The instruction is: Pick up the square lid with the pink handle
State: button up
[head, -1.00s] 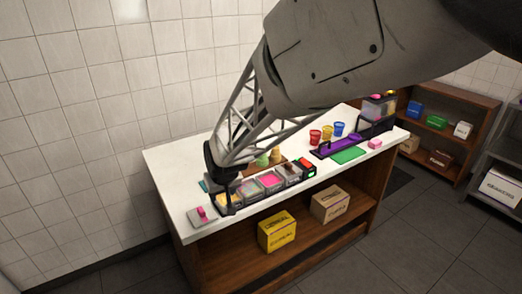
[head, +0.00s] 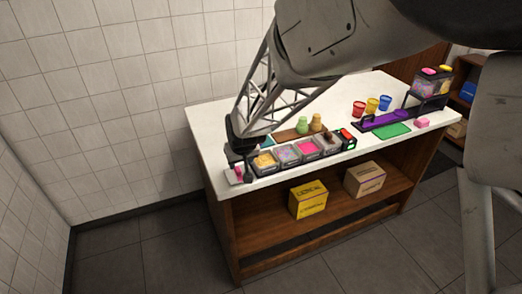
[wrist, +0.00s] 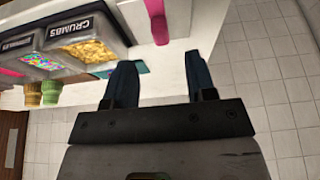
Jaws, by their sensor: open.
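The square lid with the pink handle (head: 236,174) lies on the white counter near its left front corner, partly hidden behind my gripper. In the wrist view its pink handle (wrist: 157,24) stands just beyond the gap between my fingertips; the lid's plate is hard to tell from the counter there. My gripper (wrist: 160,62) is open and empty, with the dark fingers spread to either side of the line of the handle. In the head view my gripper (head: 242,165) is low over the counter's left end, beside the lid.
A row of topping bins (head: 285,153) stands right of the lid; the crumbs bin (wrist: 88,45) is nearest. Green and tan cones (head: 309,125) stand behind. Colored cups (head: 372,104), a purple tool (head: 387,119) and a green mat (head: 391,131) are farther right.

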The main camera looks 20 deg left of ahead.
aim_at(238, 168)
jog(key=shift+w+a+f, duration=0.15)
jog(key=shift+f, duration=0.25)
jog(key=shift+f, duration=0.1)
jog(key=shift+x, duration=2.5)
jog(key=shift+w+a, duration=0.1)
grip_shut()
jog(key=shift+r, duration=0.2)
